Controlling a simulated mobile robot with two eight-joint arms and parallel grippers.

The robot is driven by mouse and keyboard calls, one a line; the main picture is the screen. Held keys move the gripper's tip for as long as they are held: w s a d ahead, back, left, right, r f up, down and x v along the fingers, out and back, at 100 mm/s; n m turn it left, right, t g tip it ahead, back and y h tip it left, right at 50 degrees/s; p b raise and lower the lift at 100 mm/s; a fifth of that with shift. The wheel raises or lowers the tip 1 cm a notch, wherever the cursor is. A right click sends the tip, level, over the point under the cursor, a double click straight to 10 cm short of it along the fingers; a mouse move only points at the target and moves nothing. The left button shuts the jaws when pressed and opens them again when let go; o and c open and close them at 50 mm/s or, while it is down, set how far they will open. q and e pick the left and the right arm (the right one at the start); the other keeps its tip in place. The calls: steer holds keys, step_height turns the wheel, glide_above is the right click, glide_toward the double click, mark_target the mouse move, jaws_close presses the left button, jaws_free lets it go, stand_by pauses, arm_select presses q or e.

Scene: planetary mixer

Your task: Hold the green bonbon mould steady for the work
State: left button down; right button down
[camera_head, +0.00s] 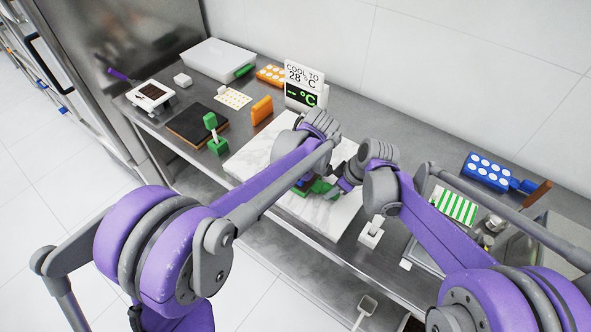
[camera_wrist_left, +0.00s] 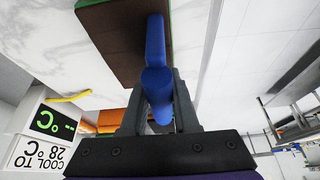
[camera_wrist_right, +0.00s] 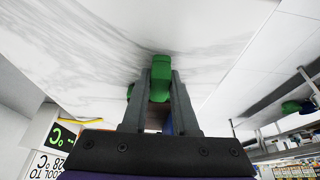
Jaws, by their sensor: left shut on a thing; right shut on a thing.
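The green bonbon mould (camera_head: 319,187) shows only in part over the white marble slab (camera_head: 262,150), mostly hidden by my arms. My right gripper (camera_head: 346,184) is shut on a green part (camera_wrist_right: 160,78), which looks like the mould's handle. My left gripper (camera_wrist_left: 155,95) is shut on a blue tool or handle (camera_wrist_left: 155,45); in the head view my forearm hides its fingers. In the left wrist view, the blue piece lies across a dark brown block (camera_wrist_left: 115,40) with a green edge. I cannot tell whether they touch.
A temperature sign (camera_head: 304,88) stands behind the slab. To the left are an orange block (camera_head: 261,110), a dark board (camera_head: 196,124), a green-handled tool (camera_head: 213,132) and a white bin (camera_head: 217,60). A blue mould (camera_head: 488,170) and a green-striped sheet (camera_head: 455,207) lie right.

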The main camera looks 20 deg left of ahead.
arm_select(q)
steer(key=shift+w, duration=0.2)
steer(key=shift+w+d+f, duration=0.1)
steer(key=shift+w+d, duration=0.25)
steer(key=shift+w, duration=0.5)
steer(key=shift+w+d+f, duration=0.1)
steer(key=shift+w+d, duration=0.2)
steer(key=shift+w, duration=0.7)
steer(key=shift+w+d+r, duration=0.1)
steer(key=shift+w+d, duration=0.25)
steer(key=shift+w, duration=0.35)
steer(key=shift+w+d+r, duration=0.1)
steer(key=shift+w+d, duration=0.25)
steer(key=shift+w, duration=0.3)
steer(key=shift+s, duration=0.1)
steer(key=shift+s+a+f, duration=0.1)
steer(key=shift+s+a, duration=0.25)
steer(key=shift+s, duration=0.5)
steer(key=shift+s+a+f, duration=0.1)
steer(key=shift+s+a, duration=0.2)
steer(key=shift+s, duration=0.5)
